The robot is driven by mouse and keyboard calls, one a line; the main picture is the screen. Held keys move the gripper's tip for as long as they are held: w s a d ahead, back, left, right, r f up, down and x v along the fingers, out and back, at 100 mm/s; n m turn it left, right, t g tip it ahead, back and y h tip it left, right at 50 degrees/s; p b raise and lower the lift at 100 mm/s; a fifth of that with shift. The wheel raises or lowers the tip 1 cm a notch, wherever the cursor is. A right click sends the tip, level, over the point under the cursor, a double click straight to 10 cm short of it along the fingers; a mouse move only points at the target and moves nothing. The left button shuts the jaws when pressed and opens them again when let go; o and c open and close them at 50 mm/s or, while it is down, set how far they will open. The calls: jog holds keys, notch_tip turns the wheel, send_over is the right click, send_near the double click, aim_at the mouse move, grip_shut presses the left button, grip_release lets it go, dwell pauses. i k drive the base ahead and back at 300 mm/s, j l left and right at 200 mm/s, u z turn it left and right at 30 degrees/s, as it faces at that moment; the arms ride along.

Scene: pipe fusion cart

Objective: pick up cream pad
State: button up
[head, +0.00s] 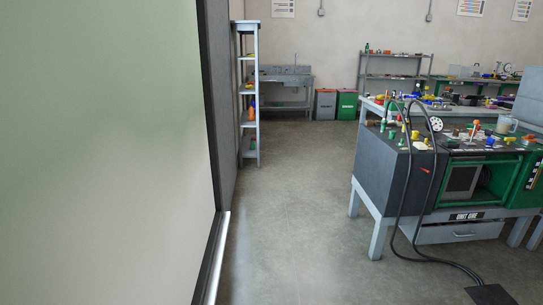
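A small cream-coloured flat item (420,146), which looks like the cream pad, lies on top of the dark and green cart (377,177) at the right, near its front left part. It is small at this distance and its outline is hard to make out. Small coloured parts and black cables are close around it. My gripper is not in view.
Black cables (398,220) hang down the cart's front to a dark plate (491,295) on the floor. A pale panel (100,150) fills the left side. A shelf rack (247,95) stands beyond it. The grey floor (290,215) between panel and cart is clear.

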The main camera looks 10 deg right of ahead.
aim_at(420, 147)
jog(key=i+j+z, duration=0.1)
jog(key=i+z, duration=0.35)
jog(key=i, duration=0.15)
jog(key=i+j+z, duration=0.4)
jog(key=i, duration=0.15)
jog(key=i+j+z, duration=0.45)
jog(key=i+j, duration=0.15)
jog(key=i, duration=0.25)
jog(key=i+j+z, duration=0.15)
jog(key=i, duration=0.25)
jog(key=i+j, duration=0.25)
jog(key=i+z, duration=0.05)
jog(key=i, duration=0.05)
